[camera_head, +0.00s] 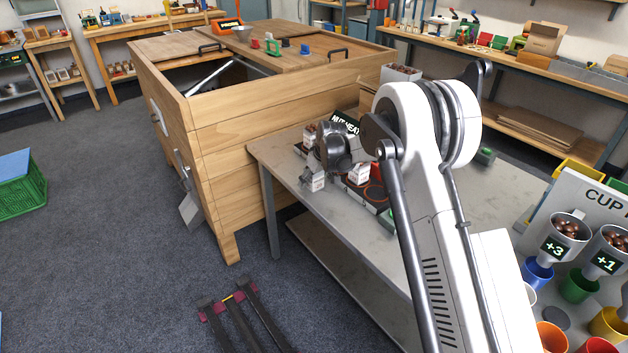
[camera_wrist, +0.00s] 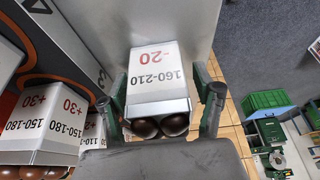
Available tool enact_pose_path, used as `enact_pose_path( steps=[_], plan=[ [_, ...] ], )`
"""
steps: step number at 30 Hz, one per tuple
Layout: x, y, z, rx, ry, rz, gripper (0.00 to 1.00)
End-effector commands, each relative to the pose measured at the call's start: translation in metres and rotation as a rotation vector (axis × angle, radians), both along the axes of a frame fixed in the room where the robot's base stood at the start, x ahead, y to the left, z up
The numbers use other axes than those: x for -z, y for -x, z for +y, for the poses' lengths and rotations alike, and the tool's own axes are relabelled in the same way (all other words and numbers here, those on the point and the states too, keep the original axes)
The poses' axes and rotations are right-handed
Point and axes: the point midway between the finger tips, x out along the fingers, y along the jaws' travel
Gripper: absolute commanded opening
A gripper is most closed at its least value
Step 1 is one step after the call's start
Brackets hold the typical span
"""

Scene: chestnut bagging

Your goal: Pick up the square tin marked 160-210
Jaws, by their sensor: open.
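The white square tin (camera_wrist: 160,70) marked 160-210 and -20 sits in the middle of the wrist view, with brown chestnuts showing at its near end. My gripper (camera_wrist: 162,84) is open, with one green-and-grey finger on each side of this tin. I cannot tell whether either finger touches it. In the head view my gripper (camera_head: 322,166) is over the left end of the grey table (camera_head: 270,160), among small white tins, and which of them is marked 160-210 is too small to read.
A tin marked 150-180 (camera_wrist: 45,115) and +30 stands close by to the left in the wrist view, with another partly hidden tin beside my left finger. A large wooden cabinet (camera_head: 220,130) stands left of the table. Cup dispensers (camera_head: 570,228) stand at the right.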

Motion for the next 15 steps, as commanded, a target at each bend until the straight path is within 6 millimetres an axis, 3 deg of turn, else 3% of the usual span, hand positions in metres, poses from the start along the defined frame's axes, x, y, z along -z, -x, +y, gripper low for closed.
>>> enact_pose_path(
  steps=[2,13,15],
  plan=[
    [-0.0002,0.0001,0.0000,0.000,0.000,0.000,0.62],
    [-0.0005,0.0001,0.0000,0.000,0.000,0.000,0.13],
    [-0.0006,0.0001,0.0000,0.000,0.000,0.000,0.12]
  ],
)
